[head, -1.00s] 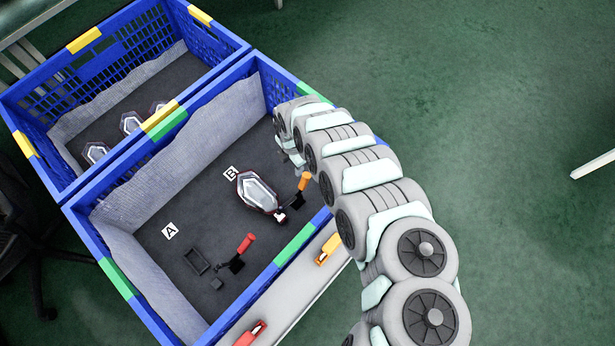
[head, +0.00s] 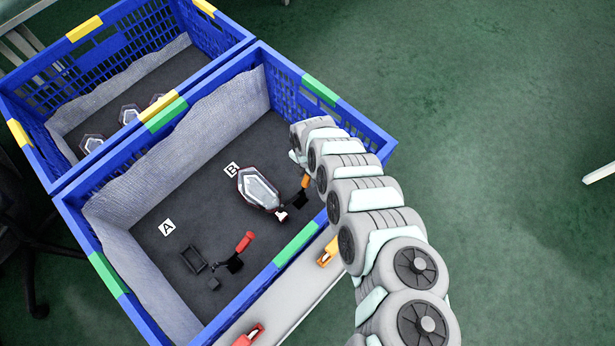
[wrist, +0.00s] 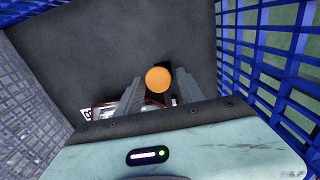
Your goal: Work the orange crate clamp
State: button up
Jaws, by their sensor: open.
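The orange crate clamp (head: 305,182) is beside the tail lamp at label B; its orange handle is partly covered by my arm in the head view. In the wrist view the round end of the orange handle (wrist: 158,79) lies between the two fingers of my gripper (wrist: 158,76), which are apart. I cannot tell whether either finger touches it. The head view hides my fingers behind the arm. The clamp's black base (head: 292,201) reaches towards the lower end of the tail lamp (head: 259,187). This lamp shows only partly in the wrist view (wrist: 110,106).
A red-handled clamp (head: 244,242) and an empty black holder (head: 194,259) are near label A. Blue crate walls (head: 372,140) surround the workspace, close to my arm. Another blue crate (head: 95,45) behind holds several lamps. Dark floor between A and B is clear.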

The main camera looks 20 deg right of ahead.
jog(key=shift+f, duration=0.1)
jog(key=shift+c, duration=0.4)
grip_shut()
dwell(1.0)
